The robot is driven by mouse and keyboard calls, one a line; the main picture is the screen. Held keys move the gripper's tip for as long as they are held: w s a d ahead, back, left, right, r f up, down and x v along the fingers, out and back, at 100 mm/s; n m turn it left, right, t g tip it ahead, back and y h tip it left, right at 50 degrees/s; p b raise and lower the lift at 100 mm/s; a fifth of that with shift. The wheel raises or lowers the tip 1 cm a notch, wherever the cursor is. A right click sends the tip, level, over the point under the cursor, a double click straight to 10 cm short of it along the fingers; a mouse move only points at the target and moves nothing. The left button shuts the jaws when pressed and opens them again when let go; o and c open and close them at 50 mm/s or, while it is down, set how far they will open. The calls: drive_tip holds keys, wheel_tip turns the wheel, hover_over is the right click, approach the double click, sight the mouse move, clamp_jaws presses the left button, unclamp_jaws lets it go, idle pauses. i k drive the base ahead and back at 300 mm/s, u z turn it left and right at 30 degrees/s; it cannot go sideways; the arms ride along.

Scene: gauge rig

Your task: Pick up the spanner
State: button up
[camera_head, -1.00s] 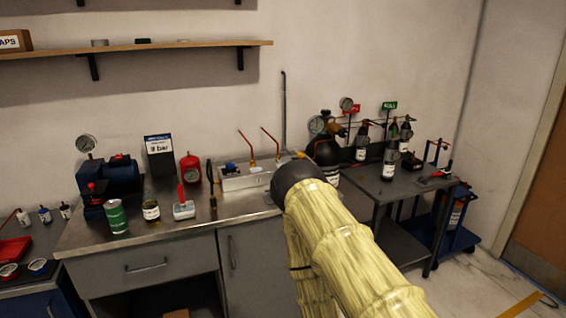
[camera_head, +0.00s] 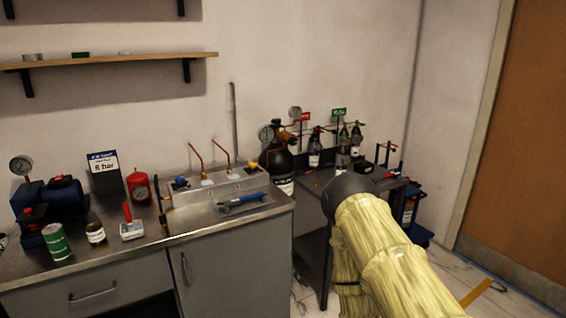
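A long tool with a blue handle and grey ends, which looks like the spanner (camera_head: 243,201), lies flat near the right end of the steel workbench (camera_head: 200,222). It is in front of the pale metal unit with two copper-coloured levers (camera_head: 215,187). My arm, in a yellowish cover with a dark rounded joint, fills the lower right of the view, to the right of the spanner and apart from it in the picture. My gripper is not in view.
A dark bottle (camera_head: 281,165) stands right of the bench. Floor shows at right.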

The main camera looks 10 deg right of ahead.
sight(258, 196)
drive_tip(key=z, duration=0.35)
drive_tip(key=i, duration=1.2)
drive_tip(key=u, duration=0.45)
